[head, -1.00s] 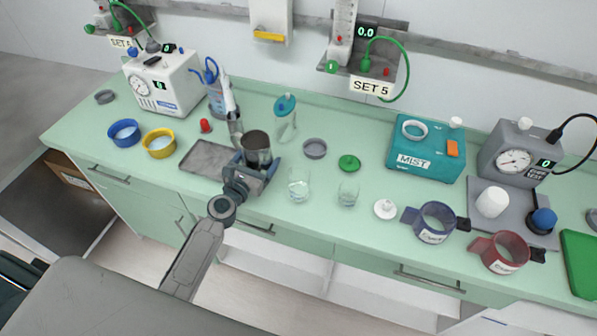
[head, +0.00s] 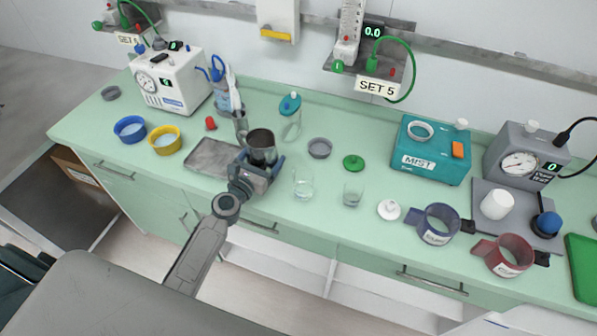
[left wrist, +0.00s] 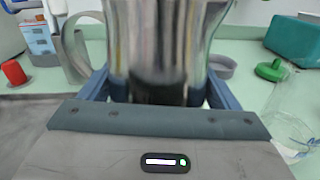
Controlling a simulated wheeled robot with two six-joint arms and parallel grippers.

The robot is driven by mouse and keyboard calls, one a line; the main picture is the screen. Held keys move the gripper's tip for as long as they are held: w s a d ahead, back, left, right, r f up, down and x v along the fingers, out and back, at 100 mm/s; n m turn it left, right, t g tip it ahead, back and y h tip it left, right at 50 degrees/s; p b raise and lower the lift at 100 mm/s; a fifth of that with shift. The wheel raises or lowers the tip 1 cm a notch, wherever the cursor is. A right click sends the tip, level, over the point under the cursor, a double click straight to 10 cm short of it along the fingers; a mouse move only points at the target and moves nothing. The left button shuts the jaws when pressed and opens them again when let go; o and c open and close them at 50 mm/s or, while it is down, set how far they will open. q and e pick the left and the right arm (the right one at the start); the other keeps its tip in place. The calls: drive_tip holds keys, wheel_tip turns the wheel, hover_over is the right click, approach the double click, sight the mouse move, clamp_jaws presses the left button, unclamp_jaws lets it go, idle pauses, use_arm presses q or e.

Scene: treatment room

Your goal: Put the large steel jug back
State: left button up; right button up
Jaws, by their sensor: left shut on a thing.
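The large steel jug (head: 262,146) is shiny, with its dark open mouth facing up. My left gripper (head: 261,166) is shut around its body from the front. In the left wrist view the jug (left wrist: 158,45) fills the middle between the blue fingers, with its handle (left wrist: 72,45) on the left. The jug looks upright, beside the right end of a grey metal tray (head: 208,167). Its base is hidden by the gripper, so I cannot tell whether it touches the counter. My right gripper is out of view.
A steel cup (head: 240,122) stands close behind the jug. A red cap (head: 210,123) is to the left, and a grey dish (head: 319,148) and a clear glass (head: 303,185) to the right. Blue (head: 130,129) and yellow (head: 165,140) bowls stand farther left. The tray looks empty.

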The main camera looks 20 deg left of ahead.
sight(272, 165)
use_arm(q)
wheel_tip(272, 165, up, 8)
drive_tip(key=d+m+h+p, duration=0.1)
drive_tip(key=d+h+p, duration=0.1)
drive_tip(key=d+p, duration=0.15)
drive_tip(key=f+b, duration=0.2)
drive_tip(key=f, duration=0.1)
drive_tip(key=f+b, duration=0.2)
drive_tip(key=s+f+b, duration=0.1)
drive_tip(key=f+b, duration=0.1)
drive_tip(key=f, duration=0.1)
drive_tip(key=shift+a+f, duration=0.25)
drive_tip(key=shift+f, duration=0.1)
drive_tip(key=shift+w+f, duration=0.15)
drive_tip(key=shift+f, duration=0.15)
